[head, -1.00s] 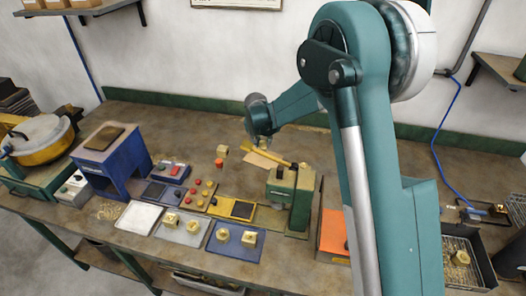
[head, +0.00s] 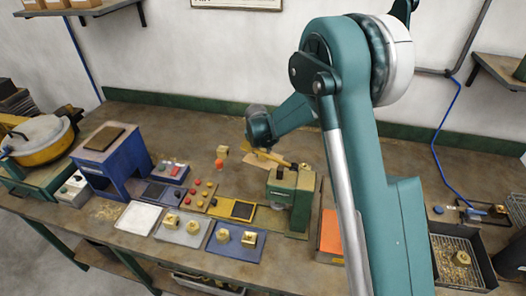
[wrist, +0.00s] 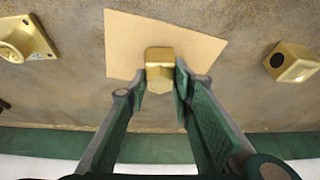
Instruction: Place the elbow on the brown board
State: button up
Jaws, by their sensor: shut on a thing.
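The brass elbow (wrist: 160,70) is between the two fingertips of my gripper (wrist: 160,82) in the wrist view. My gripper is shut on it. The brown board (wrist: 125,45) is a flat tan sheet under and around the elbow in that view. I cannot tell whether the elbow touches the board or is just above it. In the head view the board (head: 252,160) lies behind the green machine, partly covered by a yellow lever. The end of my arm is above it there, and the fingers and elbow cannot be made out clearly.
A brass block (head: 222,152) and a red-topped piece (head: 220,163) stand left of the board. The green machine (head: 290,198) stands in front. A brass flanged fitting (wrist: 22,38) lies on the wrist view's left. The bench behind the board is clear.

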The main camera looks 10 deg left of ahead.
jog(key=shift+f, duration=0.15)
jog(key=o, duration=1.2)
jog(key=shift+v, duration=1.2)
jog(key=r, duration=0.6)
jog(key=s+r, duration=0.1)
jog(key=r, duration=0.2)
jog(key=shift+r, duration=0.4)
jog(key=shift+d, duration=0.1)
